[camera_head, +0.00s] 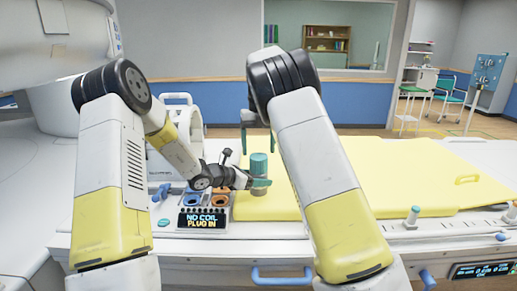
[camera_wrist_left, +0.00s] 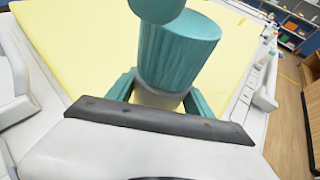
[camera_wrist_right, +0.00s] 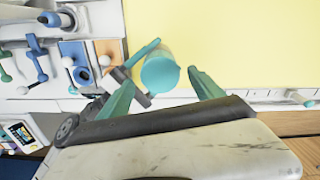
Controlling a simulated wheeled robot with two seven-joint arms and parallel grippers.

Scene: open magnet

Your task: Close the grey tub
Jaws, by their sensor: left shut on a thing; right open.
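The grey tub (camera_head: 259,182) is upright above the yellow pad, with a teal ribbed lid (camera_head: 259,165) on its top. The left wrist view shows the grey tub body (camera_wrist_left: 157,95) below the lid (camera_wrist_left: 178,50); whether the lid is fully screwed down cannot be told. My left gripper (camera_head: 257,185) is shut on the grey body from the side. My right gripper (camera_head: 257,150) is above, pointing down and open. A teal rounded piece cuts across the top of the left wrist view.
The yellow pad (camera_head: 420,175) extends to the right, mostly bare. A panel with coil sockets and a "NO COIL PLUG IN" display (camera_head: 202,220) is left of the tub. A blue handle (camera_head: 282,276) is on the front edge.

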